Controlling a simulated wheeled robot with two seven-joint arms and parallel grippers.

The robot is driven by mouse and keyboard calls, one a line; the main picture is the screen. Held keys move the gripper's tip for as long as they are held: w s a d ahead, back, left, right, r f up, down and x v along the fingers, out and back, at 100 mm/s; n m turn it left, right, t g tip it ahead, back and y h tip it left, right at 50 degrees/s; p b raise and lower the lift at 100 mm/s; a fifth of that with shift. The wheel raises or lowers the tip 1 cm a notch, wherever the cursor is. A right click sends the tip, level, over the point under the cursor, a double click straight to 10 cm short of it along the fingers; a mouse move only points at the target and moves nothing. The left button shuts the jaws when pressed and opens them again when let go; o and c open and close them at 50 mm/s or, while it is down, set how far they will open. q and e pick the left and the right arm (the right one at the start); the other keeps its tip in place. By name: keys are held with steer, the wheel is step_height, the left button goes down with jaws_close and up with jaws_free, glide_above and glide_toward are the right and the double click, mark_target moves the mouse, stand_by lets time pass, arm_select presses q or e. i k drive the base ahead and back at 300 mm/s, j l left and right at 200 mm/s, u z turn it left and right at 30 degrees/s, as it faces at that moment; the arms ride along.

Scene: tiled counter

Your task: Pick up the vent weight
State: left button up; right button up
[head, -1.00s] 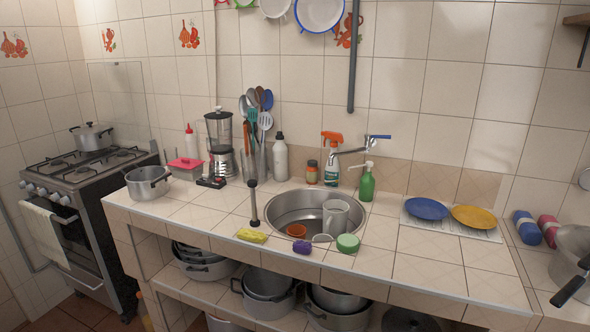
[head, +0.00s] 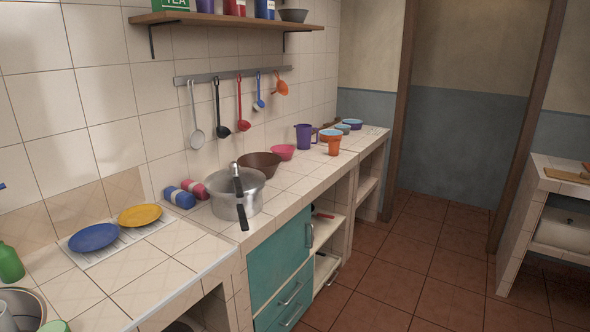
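A silver pressure cooker (head: 236,200) with a long black handle stands on the tiled counter, in the middle left of the head view. Its lid is on top, with a dark upright part near the lid's middle. I cannot make out a vent weight for certain at this size. Neither of my grippers is in view.
Blue and red rolled items (head: 180,196) lie left of the cooker. A brown bowl (head: 262,164) and pink bowl (head: 283,152) sit behind it. Blue (head: 94,237) and yellow (head: 140,215) plates are at left. Red-tiled floor (head: 400,270) is open at right.

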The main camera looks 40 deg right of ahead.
mark_target(234, 166)
steer(key=j+z, duration=0.45)
steer(key=j, duration=0.15)
steer(key=j+z, duration=0.5)
steer(key=j, duration=0.15)
steer(key=j+z, duration=0.45)
steer(key=j, duration=0.15)
steer(key=i+l+u, duration=0.1)
steer(key=l, duration=0.25)
steer(key=i+l, duration=0.25)
steer(key=i+l+u, duration=0.15)
steer(key=l, duration=0.3)
steer(key=i+l, duration=0.15)
steer(key=l, duration=0.25)
steer(key=u, duration=0.05)
